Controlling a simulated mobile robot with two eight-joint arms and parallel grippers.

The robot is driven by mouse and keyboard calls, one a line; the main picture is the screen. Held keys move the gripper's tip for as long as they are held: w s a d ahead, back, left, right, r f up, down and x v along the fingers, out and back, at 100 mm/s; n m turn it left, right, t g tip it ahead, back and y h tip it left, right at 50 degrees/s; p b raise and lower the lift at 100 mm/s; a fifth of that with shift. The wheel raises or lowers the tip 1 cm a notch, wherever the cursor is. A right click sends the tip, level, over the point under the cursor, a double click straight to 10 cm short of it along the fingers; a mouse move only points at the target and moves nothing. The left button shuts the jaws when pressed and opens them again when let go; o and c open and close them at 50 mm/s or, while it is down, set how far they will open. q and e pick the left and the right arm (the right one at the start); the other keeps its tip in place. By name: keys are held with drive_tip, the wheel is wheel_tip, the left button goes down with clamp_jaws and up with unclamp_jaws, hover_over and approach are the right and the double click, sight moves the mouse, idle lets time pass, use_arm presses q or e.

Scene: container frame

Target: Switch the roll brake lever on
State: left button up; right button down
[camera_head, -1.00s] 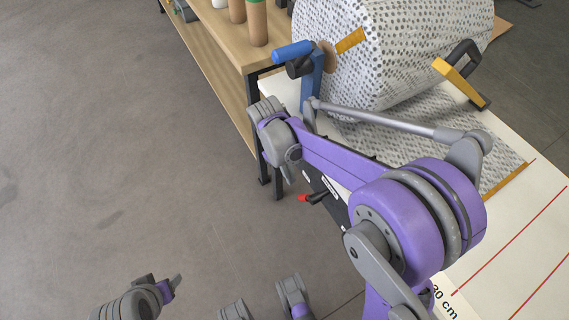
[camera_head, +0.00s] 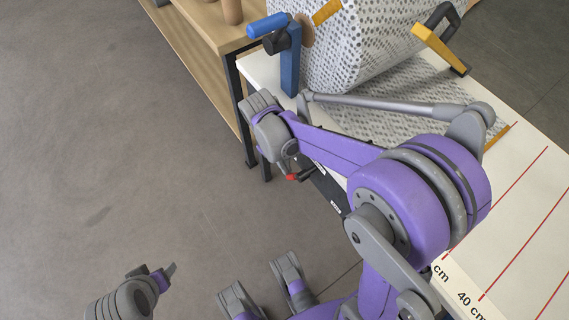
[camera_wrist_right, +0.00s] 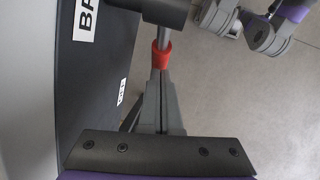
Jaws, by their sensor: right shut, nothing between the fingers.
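The roll brake lever (camera_head: 293,177) has a red tip and sits on a dark panel at the table's front edge. In the right wrist view its red tip (camera_wrist_right: 161,56) is on a grey rod coming from a black cylinder. My right gripper (camera_wrist_right: 161,82) is shut and empty, its fingertips right at the red tip; I cannot tell whether they touch. In the head view the right wrist (camera_head: 272,132) is just above and left of the lever and hides most of the fingers. My left gripper (camera_head: 166,276) is low at the left, far from the lever; its jaw opening is unclear.
White labels (camera_wrist_right: 85,20) with partly cut-off lettering are on the dark panel. A patterned roll (camera_head: 355,45) rests on the white table (camera_head: 510,190), with a blue crank post (camera_head: 290,62) and a yellow-and-black handle (camera_head: 440,45). A wooden shelf (camera_head: 215,25) stands behind. The floor at left is clear.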

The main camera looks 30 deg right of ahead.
use_arm(q)
drive_tip(key=shift+f, duration=0.15)
use_arm(e)
drive_tip(key=shift+s+f, duration=0.2)
drive_tip(key=shift+f, duration=0.1)
drive_tip(key=shift+s+f+b, duration=0.35)
drive_tip(key=shift+s+f, duration=0.3)
drive_tip(key=shift+f, duration=0.1)
use_arm(q)
drive_tip(key=shift+w+f+b, duration=0.15)
drive_tip(key=shift+f+b, duration=0.6)
drive_tip(key=shift+f, duration=0.5)
use_arm(e)
drive_tip(key=shift+g, duration=0.9)
drive_tip(key=shift+s+d+f, duration=0.1)
drive_tip(key=shift+s+f, duration=0.15)
drive_tip(key=shift+s, duration=0.45)
drive_tip(key=shift+s+d+f, duration=0.1)
drive_tip(key=shift+s+f, duration=0.2)
drive_tip(key=shift+s, duration=0.35)
drive_tip(key=shift+s+d+f, duration=0.1)
drive_tip(key=shift+s+f, duration=0.15)
drive_tip(key=shift+s, duration=0.55)
